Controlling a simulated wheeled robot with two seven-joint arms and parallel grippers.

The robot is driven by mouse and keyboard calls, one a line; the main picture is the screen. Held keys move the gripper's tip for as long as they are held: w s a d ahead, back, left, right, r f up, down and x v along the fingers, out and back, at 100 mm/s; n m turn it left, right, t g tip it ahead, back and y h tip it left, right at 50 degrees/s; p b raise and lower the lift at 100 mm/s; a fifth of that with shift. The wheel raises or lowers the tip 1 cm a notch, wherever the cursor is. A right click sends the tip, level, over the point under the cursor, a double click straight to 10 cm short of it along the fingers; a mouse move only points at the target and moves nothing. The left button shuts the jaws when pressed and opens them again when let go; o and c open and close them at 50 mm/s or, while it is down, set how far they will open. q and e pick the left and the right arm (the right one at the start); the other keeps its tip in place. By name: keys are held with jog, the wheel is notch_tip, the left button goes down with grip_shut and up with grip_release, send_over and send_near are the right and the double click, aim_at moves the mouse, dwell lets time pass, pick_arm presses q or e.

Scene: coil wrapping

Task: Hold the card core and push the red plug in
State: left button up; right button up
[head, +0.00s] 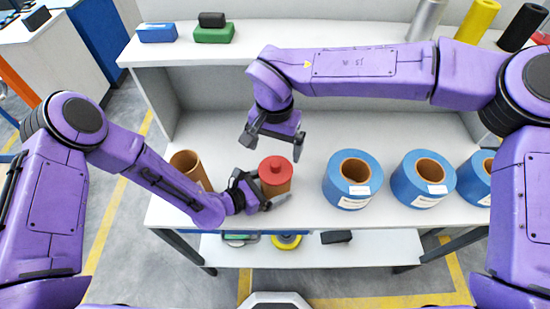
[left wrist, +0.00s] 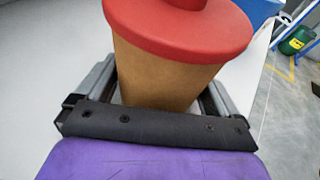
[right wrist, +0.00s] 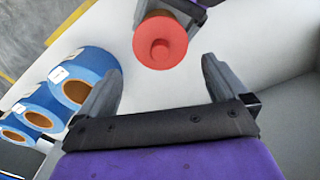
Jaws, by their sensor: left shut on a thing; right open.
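The brown card core (head: 275,187) stands upright on the table, with the red plug (head: 275,168) on its top end. In the left wrist view the plug's wide flange (left wrist: 180,28) covers the top of the core (left wrist: 160,75); I cannot tell how deep it sits. My left gripper (head: 268,197) is shut on the core from the left, its fingers on either side. My right gripper (head: 276,139) is open and empty, above and behind the plug. In the right wrist view the plug (right wrist: 160,43) shows from above, beyond the open fingers (right wrist: 160,88).
Several blue coils with brown cores stand to the right, the nearest (head: 338,180) a little apart from the plug. Another brown tube (head: 188,165) stands at the left, behind my left arm. The back shelf (head: 300,45) holds blue and green blocks and coloured rolls.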

aim_at(275, 164)
notch_tip(275, 164, up, 5)
jog(key=shift+f, duration=0.15)
pick_arm(q)
jog(key=o, duration=0.4)
jog(key=shift+a, duration=0.1)
